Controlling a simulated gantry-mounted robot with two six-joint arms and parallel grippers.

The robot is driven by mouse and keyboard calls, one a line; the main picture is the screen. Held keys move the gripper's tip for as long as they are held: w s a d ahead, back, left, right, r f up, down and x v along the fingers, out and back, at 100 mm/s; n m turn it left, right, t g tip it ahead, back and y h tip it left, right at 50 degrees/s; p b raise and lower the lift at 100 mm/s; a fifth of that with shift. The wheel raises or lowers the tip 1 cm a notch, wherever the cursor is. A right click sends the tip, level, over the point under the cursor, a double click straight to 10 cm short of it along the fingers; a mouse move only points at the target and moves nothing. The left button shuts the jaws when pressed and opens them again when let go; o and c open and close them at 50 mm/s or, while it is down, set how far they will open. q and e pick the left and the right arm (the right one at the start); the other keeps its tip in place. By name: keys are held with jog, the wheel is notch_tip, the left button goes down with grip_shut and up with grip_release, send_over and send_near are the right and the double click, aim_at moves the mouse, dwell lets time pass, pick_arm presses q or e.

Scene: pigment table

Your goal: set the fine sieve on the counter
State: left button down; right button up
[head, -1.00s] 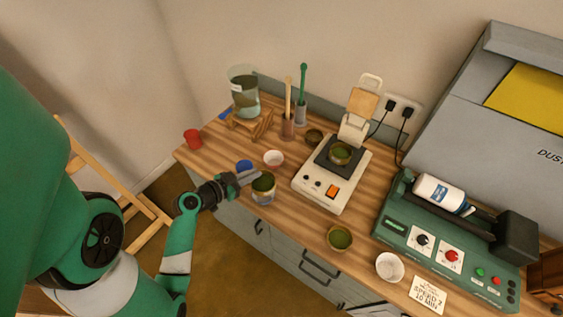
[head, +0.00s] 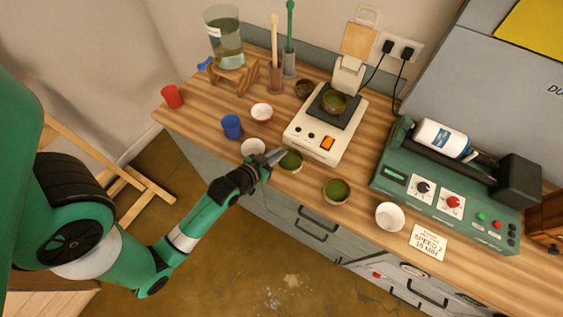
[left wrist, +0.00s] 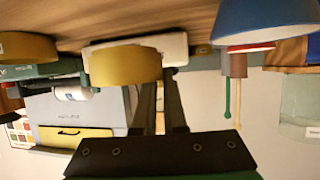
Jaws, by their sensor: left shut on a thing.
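A round brass-coloured sieve with a green surface (head: 290,161) is at the tips of my left gripper (head: 274,157), near the counter's front edge. My left gripper is shut on its rim side. In the left wrist view the sieve's yellow wall (left wrist: 125,66) shows beside the fingers. I cannot tell whether its underside touches the wooden counter (head: 210,118). Which label it bears is not readable. My right gripper is not in view.
A white cup (head: 253,147) stands just left of the sieve, and a blue cup (head: 232,127) behind that. Another green-topped brass vessel (head: 336,190) stands to the right, with a white bowl (head: 389,216) beyond. The scale (head: 324,135) is behind.

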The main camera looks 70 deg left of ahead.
aim_at(282, 160)
pick_arm(q)
jog(key=shift+w+d+f, duration=0.15)
jog(key=shift+w+f, duration=0.15)
jog(key=shift+f, duration=0.05)
jog(key=shift+w+d+f, duration=0.1)
jog(key=shift+f, duration=0.15)
notch_tip(282, 160, down, 3)
jog(key=shift+f+b, duration=0.15)
jog(key=shift+b, duration=0.65)
jog(key=c, duration=1)
grip_release()
jog(key=shift+o, duration=0.2)
